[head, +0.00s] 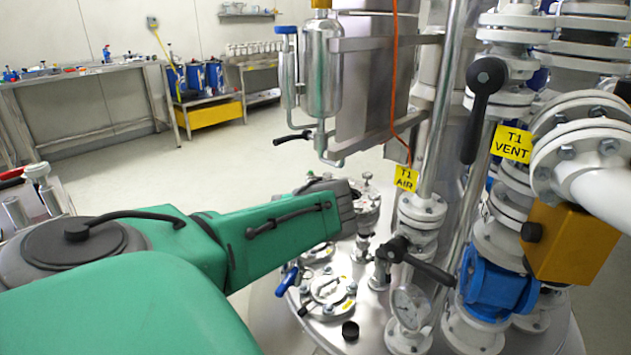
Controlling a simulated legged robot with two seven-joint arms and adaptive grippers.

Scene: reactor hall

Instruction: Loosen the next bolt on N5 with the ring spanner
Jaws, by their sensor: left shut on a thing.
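My left gripper (345,205) reaches in at the end of the green arm, over the far left part of the steel vessel top. It is shut, but its fingertips and what it holds are mostly hidden behind its own body; I cannot make out the ring spanner. A flanged nozzle (367,207) with bolts stands just beyond and beside the gripper. A round bolted cover (328,294) lies nearer on the vessel top, below the gripper. No N5 label is readable, so I cannot tell which flange is N5. My right gripper is not in view.
A pressure gauge (410,305), a black-handled valve (397,250) and the T1 AIR pipe (422,208) stand close right of the gripper. Farther right are a blue valve (495,280) and an orange box (570,242). A steel canister (322,75) hangs above. Benches line the back wall.

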